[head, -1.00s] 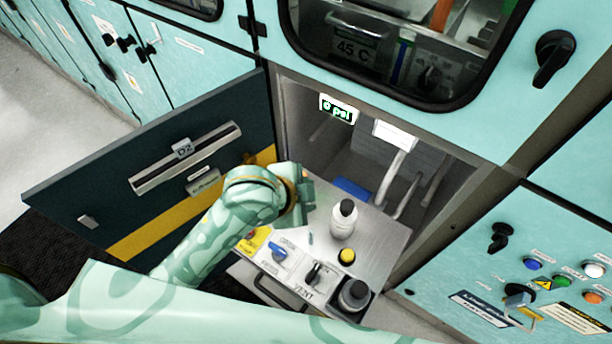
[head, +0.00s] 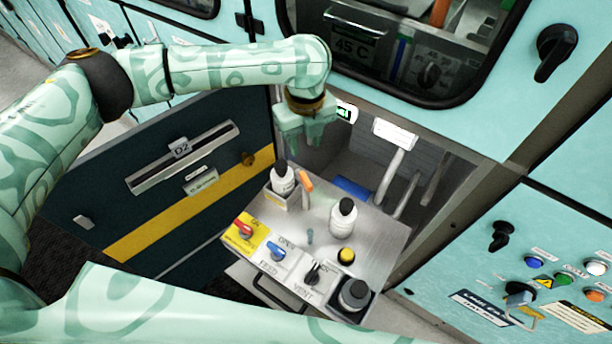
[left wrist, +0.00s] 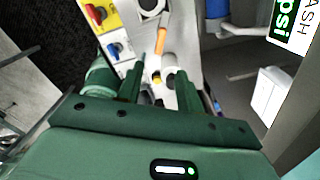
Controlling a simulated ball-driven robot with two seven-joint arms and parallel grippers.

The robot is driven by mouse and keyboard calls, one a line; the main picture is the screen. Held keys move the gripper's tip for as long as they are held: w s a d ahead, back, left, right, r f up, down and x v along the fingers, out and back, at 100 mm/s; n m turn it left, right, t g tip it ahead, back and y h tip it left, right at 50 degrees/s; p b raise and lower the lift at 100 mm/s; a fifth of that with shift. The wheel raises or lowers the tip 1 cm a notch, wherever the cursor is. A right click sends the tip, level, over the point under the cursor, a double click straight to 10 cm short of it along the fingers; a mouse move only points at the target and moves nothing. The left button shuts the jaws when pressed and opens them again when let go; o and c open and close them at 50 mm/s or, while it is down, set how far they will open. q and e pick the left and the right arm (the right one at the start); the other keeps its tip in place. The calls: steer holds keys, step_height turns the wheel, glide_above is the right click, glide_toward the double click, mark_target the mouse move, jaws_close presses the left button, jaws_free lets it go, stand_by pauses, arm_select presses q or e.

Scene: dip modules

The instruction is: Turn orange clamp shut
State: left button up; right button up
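The orange clamp (head: 305,181) is a small orange lever at the back left of the pulled-out metal tray, beside a white bottle (head: 283,181) in a holder. My left gripper (head: 305,140) hangs above and behind the clamp, fingers pointing down. In the left wrist view my left gripper (left wrist: 157,78) has its fingers apart with nothing held between them. My right gripper is not in view.
The tray (head: 385,235) carries a second white bottle (head: 342,218), a yellow knob (head: 346,256), a dark-capped bottle (head: 354,294) and red, blue and black front switches. An open dark door (head: 140,165) stands left. A "psi" display (left wrist: 292,25) is near the gripper.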

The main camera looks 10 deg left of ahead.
mark_target(306, 179)
arm_select(q)
step_height(306, 179, down, 14)
steer(key=b, duration=0.4)
steer(key=shift+r, duration=0.1)
jaws_close()
